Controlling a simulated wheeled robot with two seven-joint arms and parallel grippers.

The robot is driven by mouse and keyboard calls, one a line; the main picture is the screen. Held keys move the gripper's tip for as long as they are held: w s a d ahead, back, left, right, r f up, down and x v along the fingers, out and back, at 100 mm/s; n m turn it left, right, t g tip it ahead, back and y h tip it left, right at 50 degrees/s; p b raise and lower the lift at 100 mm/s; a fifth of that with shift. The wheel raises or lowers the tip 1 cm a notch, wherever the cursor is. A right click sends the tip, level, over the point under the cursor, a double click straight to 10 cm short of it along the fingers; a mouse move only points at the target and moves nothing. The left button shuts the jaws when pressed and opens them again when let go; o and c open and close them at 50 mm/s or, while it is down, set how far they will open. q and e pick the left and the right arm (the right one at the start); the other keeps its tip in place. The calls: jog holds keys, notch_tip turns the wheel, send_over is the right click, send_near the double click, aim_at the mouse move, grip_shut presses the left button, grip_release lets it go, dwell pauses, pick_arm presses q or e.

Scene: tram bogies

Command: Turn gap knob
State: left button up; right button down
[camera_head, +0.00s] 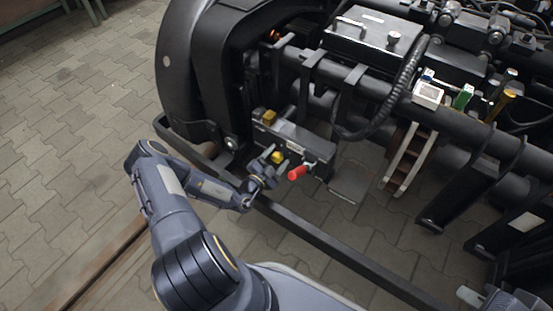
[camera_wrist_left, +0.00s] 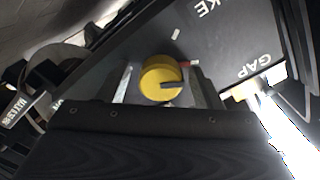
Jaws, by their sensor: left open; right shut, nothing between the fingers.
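A round yellow knob with a dark notch sits on a dark panel (camera_wrist_left: 215,40) and shows in the left wrist view (camera_wrist_left: 155,80). In the head view the yellow knob (camera_head: 277,157) is on the side of a black box (camera_head: 292,133). My left gripper (camera_head: 272,164) is open at the knob, with one finger on each side of it in the left wrist view (camera_wrist_left: 162,88). I cannot tell whether the fingers touch it. White lettering "GAP" is on the panel to the right of the knob. My right gripper (camera_head: 482,297) is at the bottom right, shut and empty.
A long black bar (camera_head: 340,252) runs below. Black bogie parts fill the right; paved floor (camera_head: 70,120) at left is clear.

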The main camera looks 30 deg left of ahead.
pick_arm(q)
jog(key=shift+c, duration=0.2)
jog(key=c, duration=0.9)
jog(key=shift+c, duration=0.2)
jog(key=shift+r+m+p, duration=0.1)
jog(key=shift+m+p, duration=0.8)
jog(key=shift+m, duration=0.4)
jog(key=m+p, duration=0.1)
jog(key=m, duration=0.1)
jog(key=shift+m, duration=0.3)
jog(key=m+p, duration=0.2)
jog(key=m, duration=0.1)
jog(key=shift+f+m+p, duration=0.25)
jog(key=shift+m+p, duration=0.25)
jog(key=shift+m, duration=1.2)
